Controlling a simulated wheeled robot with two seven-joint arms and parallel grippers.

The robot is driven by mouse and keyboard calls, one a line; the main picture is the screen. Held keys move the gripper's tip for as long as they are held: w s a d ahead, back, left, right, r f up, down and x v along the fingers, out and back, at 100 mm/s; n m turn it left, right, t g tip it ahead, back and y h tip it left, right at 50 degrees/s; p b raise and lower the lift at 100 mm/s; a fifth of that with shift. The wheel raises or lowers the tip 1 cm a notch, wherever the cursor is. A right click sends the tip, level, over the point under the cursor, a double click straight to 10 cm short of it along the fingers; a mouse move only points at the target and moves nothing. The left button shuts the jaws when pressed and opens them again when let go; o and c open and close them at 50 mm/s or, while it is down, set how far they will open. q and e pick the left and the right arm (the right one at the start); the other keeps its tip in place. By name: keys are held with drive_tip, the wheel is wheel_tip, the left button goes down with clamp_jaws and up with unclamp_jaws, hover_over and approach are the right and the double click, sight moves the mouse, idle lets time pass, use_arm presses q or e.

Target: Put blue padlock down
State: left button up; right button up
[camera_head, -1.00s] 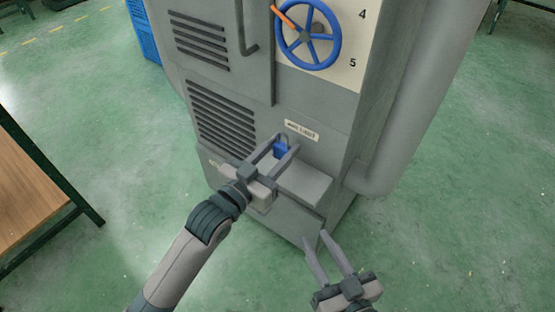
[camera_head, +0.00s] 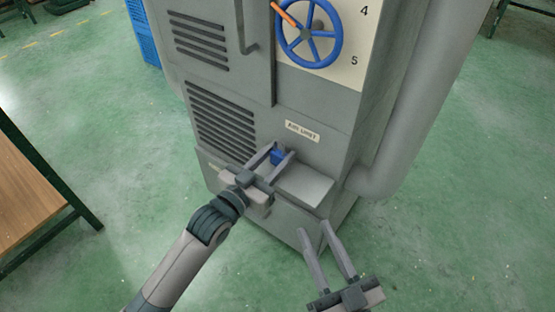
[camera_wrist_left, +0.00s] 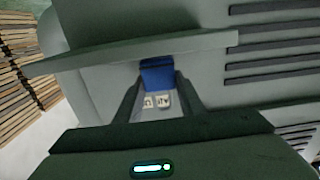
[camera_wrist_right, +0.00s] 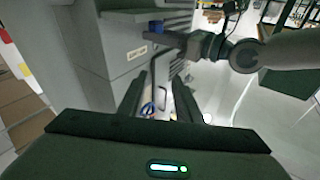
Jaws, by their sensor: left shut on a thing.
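The blue padlock (camera_head: 277,156) is between the fingertips of my left gripper (camera_head: 280,157), just above the small grey shelf on the cabinet front. In the left wrist view the padlock (camera_wrist_left: 157,75) sits between the two finger ends, and its shackle cannot be made out. My left gripper is shut on it. I cannot tell whether the padlock touches the shelf. My right gripper (camera_head: 325,228) is open and empty, low in front of the cabinet. In the right wrist view its fingers (camera_wrist_right: 160,95) are apart.
The small grey shelf (camera_head: 305,187) juts from the grey cabinet (camera_head: 290,105) below its "AIR UNIT" label (camera_head: 302,132). A blue handwheel (camera_head: 308,33) with an orange lever is above. A wooden table (camera_head: 28,190) stands at the left.

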use_arm(q)
drive_tip(key=shift+f, duration=0.45)
use_arm(e)
drive_tip(key=shift+s+r+t, duration=0.2)
drive_tip(key=shift+r+t, duration=0.2)
drive_tip(key=shift+r, duration=0.15)
use_arm(q)
drive_tip(key=shift+f, duration=0.15)
drive_tip(key=o, duration=1)
drive_tip(key=shift+r, duration=0.2)
drive_tip(key=p+v, duration=0.1)
drive_tip(key=v, duration=1.1)
use_arm(e)
drive_tip(key=f+g, duration=0.2)
drive_tip(key=f, duration=0.1)
drive_tip(key=w+f+g+h, duration=0.1)
drive_tip(key=f, duration=0.1)
drive_tip(key=shift+d+f, duration=0.15)
drive_tip(key=shift+d, duration=0.15)
